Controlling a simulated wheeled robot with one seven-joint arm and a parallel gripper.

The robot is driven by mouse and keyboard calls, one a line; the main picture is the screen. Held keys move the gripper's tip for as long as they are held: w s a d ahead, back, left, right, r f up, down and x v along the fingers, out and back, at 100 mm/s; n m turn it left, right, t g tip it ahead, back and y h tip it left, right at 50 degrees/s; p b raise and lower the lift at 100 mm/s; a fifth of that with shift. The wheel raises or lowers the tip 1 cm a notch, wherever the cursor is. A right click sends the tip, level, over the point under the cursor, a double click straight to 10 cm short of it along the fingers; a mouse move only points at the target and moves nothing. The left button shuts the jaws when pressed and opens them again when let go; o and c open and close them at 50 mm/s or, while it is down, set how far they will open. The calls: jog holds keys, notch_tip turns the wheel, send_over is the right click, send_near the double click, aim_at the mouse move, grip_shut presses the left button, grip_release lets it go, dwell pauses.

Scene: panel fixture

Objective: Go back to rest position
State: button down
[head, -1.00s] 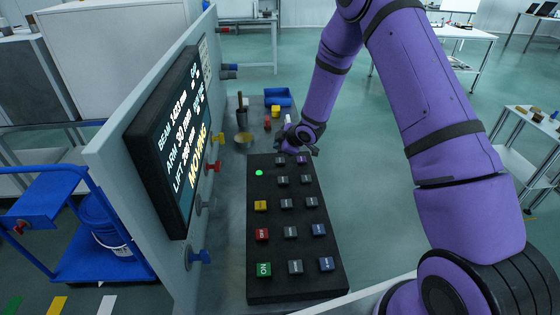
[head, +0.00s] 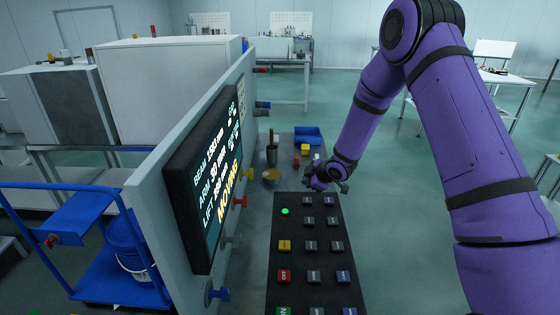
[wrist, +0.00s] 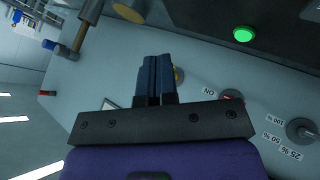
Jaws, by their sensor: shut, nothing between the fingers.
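My purple arm reaches in from the right in the head view. My gripper (head: 326,181) hangs over the far end of the black button panel (head: 290,225). In the wrist view my gripper (wrist: 153,62) shows two dark blue fingers pressed together with nothing between them. A lit green lamp (head: 285,211) is at the panel's far left, and it also shows in the wrist view (wrist: 243,34). The display screen (head: 216,185) on the upright grey panel reads "MOVING", with BEAM, ARM and LIFT lines above.
Beyond the button panel are a blue bin (head: 308,139), a yellow block (head: 305,148), a red object (head: 296,160) and a dark cylinder (head: 271,155). Coloured knobs, including a red one (head: 240,202), stick out from the upright panel. A blue cart (head: 75,215) stands at left. Floor right of the bench is open.

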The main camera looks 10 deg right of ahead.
jog(key=s+d+r+m+h, duration=0.25)
jog(key=s+r, duration=0.25)
jog(key=r, duration=0.5)
jog(key=s+d+r+m+h, duration=0.1)
jog(key=s+d+r+m, duration=0.3)
jog(key=r, duration=0.5)
jog(key=s+d+r+m+h, duration=0.1)
jog(key=s+r+h, duration=0.1)
jog(key=s+r, duration=0.6)
jog(key=s+r+m+g, duration=0.1)
jog(key=s+r+m, duration=0.2)
jog(key=s, duration=1.1)
jog(key=s+r+m+g, duration=0.1)
jog(key=s+r+m, duration=0.3)
jog(key=s, duration=1)
notch_tip(320, 180, up, 2)
jog(key=shift+s+a+r+g+y, duration=0.2)
jog(key=shift+s+r+g+y, duration=0.1)
jog(key=shift+g+y, duration=0.15)
